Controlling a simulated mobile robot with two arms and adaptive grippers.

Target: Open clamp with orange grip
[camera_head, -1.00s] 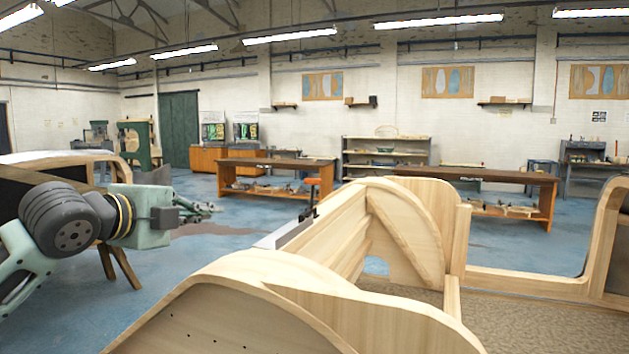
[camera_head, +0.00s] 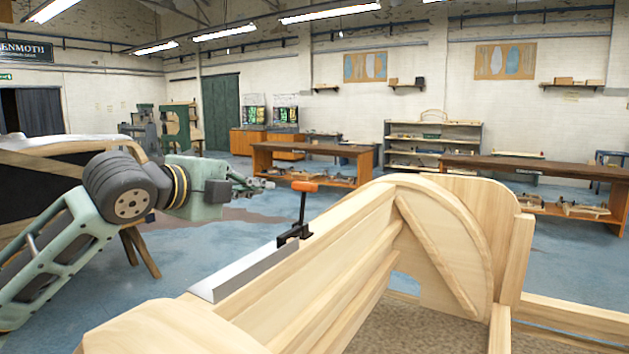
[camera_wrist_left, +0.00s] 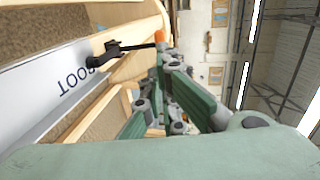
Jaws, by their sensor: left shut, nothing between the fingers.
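The clamp with the orange grip (camera_head: 304,187) stands upright on the top edge of the wooden bodyframe (camera_head: 370,275), at the end of a grey metal strip (camera_head: 245,270). Its dark bar and body (camera_head: 293,234) sit below the grip. My left gripper (camera_head: 258,184) is left of the clamp, apart from it, with its fingers together and empty. My right gripper is not in view.
Workbenches (camera_head: 312,165) and a shelf (camera_head: 432,145) stand at the back. Another dark-panelled wooden bodyframe (camera_head: 40,190) is at the left, on a wooden trestle (camera_head: 140,250). Blue floor (camera_head: 220,245) between my left arm and the near bodyframe is free.

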